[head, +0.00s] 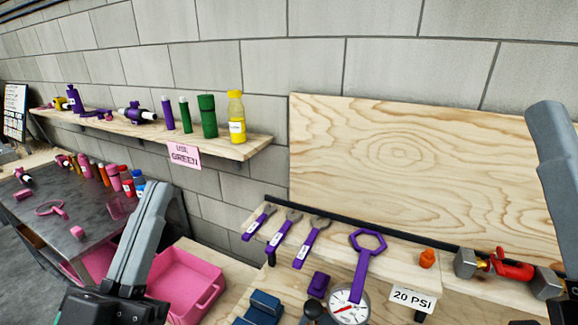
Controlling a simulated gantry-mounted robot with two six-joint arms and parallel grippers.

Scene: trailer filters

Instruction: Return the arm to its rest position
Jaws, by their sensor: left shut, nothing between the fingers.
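My left gripper (152,204) rises from the bottom left, its grey fingers pointing up, shut and empty. It shows in front of the gap between the dark table and the pink bin, and touches nothing that I can make out.
A wall shelf (229,149) holds bottles and tubes. A dark table (92,211) with small items is at left, a pink bin (184,283) at lower centre. Purple wrenches (283,232), a pressure gauge (349,308) and a red fitting (512,269) are at right.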

